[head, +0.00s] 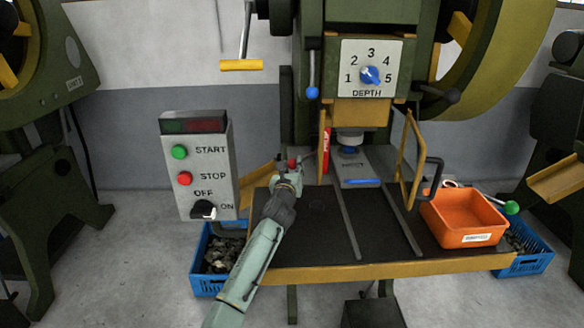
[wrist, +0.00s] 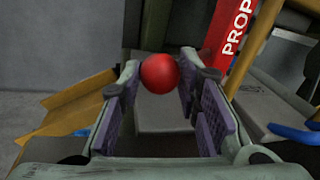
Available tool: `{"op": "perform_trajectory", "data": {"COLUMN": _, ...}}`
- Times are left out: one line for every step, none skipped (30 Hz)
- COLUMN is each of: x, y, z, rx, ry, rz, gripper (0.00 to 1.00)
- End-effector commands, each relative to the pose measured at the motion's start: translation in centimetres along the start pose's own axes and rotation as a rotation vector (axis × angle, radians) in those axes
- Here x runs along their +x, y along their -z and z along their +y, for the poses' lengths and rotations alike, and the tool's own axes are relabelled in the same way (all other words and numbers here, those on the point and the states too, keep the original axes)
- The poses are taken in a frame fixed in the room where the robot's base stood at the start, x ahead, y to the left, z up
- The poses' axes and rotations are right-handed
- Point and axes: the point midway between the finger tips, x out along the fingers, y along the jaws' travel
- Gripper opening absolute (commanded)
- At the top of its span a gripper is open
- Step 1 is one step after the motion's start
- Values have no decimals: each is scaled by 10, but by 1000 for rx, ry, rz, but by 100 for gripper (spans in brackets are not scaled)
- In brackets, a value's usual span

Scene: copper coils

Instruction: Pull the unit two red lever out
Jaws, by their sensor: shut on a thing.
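The red lever's round ball knob (wrist: 160,73) shows between the tips of my gripper (wrist: 159,88) in the wrist view. The pads stand on both sides of it, and my gripper is shut on it. In the head view my gripper (head: 289,170) is at the left of the press bed, with a small red spot of the knob (head: 292,163) at its tips. The lever's stem is mostly hidden behind the ball and fingers.
A red PROP bar (head: 326,150) stands close to the right of my gripper, also in the wrist view (wrist: 228,38). The control box (head: 200,165) is left of my arm. A yellow chute (wrist: 75,105) lies left. An orange bin (head: 462,216) sits at the table's right.

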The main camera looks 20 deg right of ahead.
Motion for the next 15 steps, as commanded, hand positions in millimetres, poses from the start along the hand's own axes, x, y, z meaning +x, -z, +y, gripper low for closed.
{"op": "perform_trajectory", "data": {"x": 0, "y": 0, "z": -1, "rx": -1, "ry": 1, "rz": 0, "gripper": 0}}
{"op": "perform_trajectory", "data": {"x": 0, "y": 0, "z": -1, "rx": -1, "ry": 1, "rz": 0, "gripper": 0}}
{"op": "perform_trajectory", "data": {"x": 0, "y": 0, "z": -1, "rx": -1, "ry": 1, "rz": 0, "gripper": 0}}
{"op": "perform_trajectory", "data": {"x": 0, "y": 0, "z": 0, "rx": -1, "ry": 1, "rz": 0, "gripper": 0}}
{"op": "perform_trajectory", "data": {"x": 0, "y": 0, "z": 0, "rx": -1, "ry": 1, "rz": 0, "gripper": 0}}
{"op": "perform_trajectory", "data": {"x": -1, "y": -2, "z": 3, "rx": 0, "ry": 0, "rz": 0, "gripper": 0}}
{"op": "perform_trajectory", "data": {"x": -1, "y": -4, "z": 7, "rx": 1, "ry": -1, "rz": -1, "gripper": 0}}
{"op": "perform_trajectory", "data": {"x": -2, "y": -6, "z": 12, "rx": 2, "ry": -4, "rz": -1, "gripper": 0}}
{"op": "perform_trajectory", "data": {"x": -4, "y": -8, "z": 20, "rx": 3, "ry": -5, "rz": -1, "gripper": 0}}
{"op": "perform_trajectory", "data": {"x": -5, "y": -10, "z": 26, "rx": 3, "ry": -6, "rz": -1, "gripper": 0}}
{"op": "perform_trajectory", "data": {"x": -6, "y": -11, "z": 31, "rx": 4, "ry": -6, "rz": -1, "gripper": 0}}
{"op": "perform_trajectory", "data": {"x": -7, "y": -12, "z": 38, "rx": 4, "ry": -6, "rz": -1, "gripper": 0}}
{"op": "perform_trajectory", "data": {"x": -8, "y": -12, "z": 42, "rx": 4, "ry": -5, "rz": -1, "gripper": 0}}
{"op": "perform_trajectory", "data": {"x": -9, "y": -12, "z": 47, "rx": 3, "ry": -5, "rz": -1, "gripper": 0}}
{"op": "perform_trajectory", "data": {"x": -10, "y": -12, "z": 50, "rx": 2, "ry": -5, "rz": 0, "gripper": 0}}
